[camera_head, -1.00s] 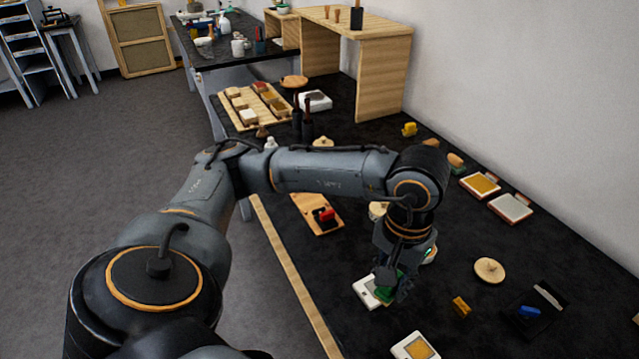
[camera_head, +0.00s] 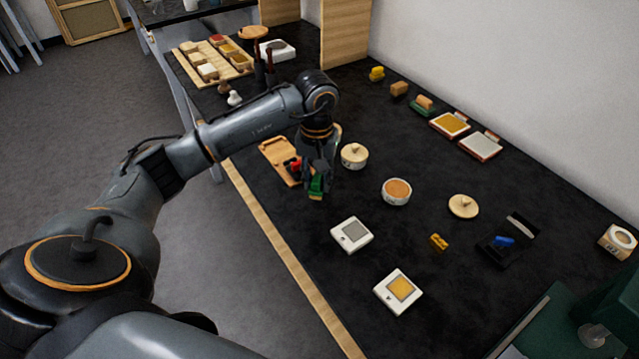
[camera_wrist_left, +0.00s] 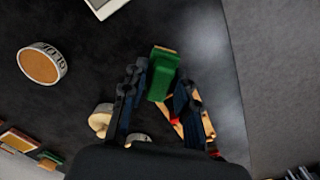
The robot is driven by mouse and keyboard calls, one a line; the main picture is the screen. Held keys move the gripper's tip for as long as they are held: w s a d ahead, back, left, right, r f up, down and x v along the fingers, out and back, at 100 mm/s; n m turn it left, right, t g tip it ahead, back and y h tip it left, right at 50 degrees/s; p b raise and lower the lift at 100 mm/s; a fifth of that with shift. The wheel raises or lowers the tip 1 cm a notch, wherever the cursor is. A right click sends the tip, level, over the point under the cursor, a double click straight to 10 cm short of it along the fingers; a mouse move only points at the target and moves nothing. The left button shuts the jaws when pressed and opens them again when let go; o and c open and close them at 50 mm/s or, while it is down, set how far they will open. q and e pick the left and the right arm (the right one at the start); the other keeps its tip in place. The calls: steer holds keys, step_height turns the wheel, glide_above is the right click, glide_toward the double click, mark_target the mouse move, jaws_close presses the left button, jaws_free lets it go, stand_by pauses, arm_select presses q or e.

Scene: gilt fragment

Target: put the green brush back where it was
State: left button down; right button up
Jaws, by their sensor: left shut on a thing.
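The green brush (camera_head: 317,186) is held in my left gripper (camera_head: 318,173), which is shut on it. In the left wrist view the green brush (camera_wrist_left: 163,75) shows between the two fingers. The gripper is over the black table, close to the front right end of a wooden tray (camera_head: 272,148). A red brush (camera_head: 293,167) lies on that tray, partly hidden by the gripper. In the left wrist view the tray (camera_wrist_left: 174,104) shows partly behind the right finger. I cannot tell the exact height of the brush above the table. My right gripper is not in view.
A white tile with a grey square (camera_head: 352,235) and one with a yellow square (camera_head: 398,291) lie in front. Dark bottles (camera_head: 265,70) stand behind the arm.

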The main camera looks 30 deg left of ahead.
mark_target(320, 190)
arm_select(q)
steer(key=shift+w+a+f, duration=0.15)
steer(key=shift+w+f, duration=0.4)
steer(key=shift+f, duration=0.15)
steer(key=f+p, duration=0.2)
steer(key=shift+w+f, duration=0.2)
steer(key=shift+f, duration=0.6)
steer(key=shift+a, duration=0.1)
steer(key=shift+f, duration=0.2)
steer(key=c, duration=1)
jaws_free()
